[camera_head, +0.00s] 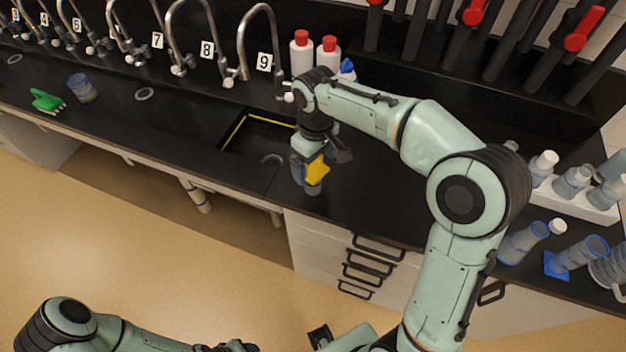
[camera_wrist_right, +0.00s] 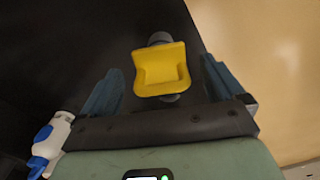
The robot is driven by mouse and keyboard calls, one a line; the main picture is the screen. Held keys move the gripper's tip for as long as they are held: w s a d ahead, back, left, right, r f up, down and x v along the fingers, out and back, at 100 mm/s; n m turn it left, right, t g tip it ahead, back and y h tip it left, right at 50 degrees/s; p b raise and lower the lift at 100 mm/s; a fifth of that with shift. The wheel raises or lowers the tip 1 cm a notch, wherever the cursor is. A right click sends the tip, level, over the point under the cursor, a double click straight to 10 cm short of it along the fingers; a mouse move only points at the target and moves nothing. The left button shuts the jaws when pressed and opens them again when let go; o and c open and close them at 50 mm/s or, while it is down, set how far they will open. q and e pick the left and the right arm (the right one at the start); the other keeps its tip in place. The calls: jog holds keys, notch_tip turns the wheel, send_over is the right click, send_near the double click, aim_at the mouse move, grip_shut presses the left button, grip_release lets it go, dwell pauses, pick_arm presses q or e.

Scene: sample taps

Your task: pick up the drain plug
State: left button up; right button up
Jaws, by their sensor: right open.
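My right gripper (camera_head: 311,172) points down over the black counter, just right of the sink. Its two blue-grey fingers are apart and show on either side of a yellow piece in the right wrist view (camera_wrist_right: 163,82). This yellow piece, with a grey round part behind it, appears to be the drain plug (camera_wrist_right: 160,66). It also shows as a yellow patch in the head view (camera_head: 318,167), partly covered by the gripper. I cannot tell whether the fingers touch it. My left arm lies low at the bottom left; its dark end (camera_head: 236,346) is at the frame edge, its jaws unclear.
The sink (camera_head: 258,133) with a yellow line inside lies left of my right gripper. White bottles with red caps (camera_head: 301,54) and a row of taps stand behind. A green brush (camera_head: 46,101) lies far left. Several bottles and cylinders stand at the right. The counter's front edge is close.

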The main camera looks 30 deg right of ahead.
aim_at(314, 170)
notch_tip(314, 170, down, 4)
jog(key=shift+r, duration=0.15)
jog(key=shift+w, duration=0.1)
jog(key=c, duration=1.3)
jog(key=shift+r, duration=0.15)
jog(key=shift+c, duration=0.2)
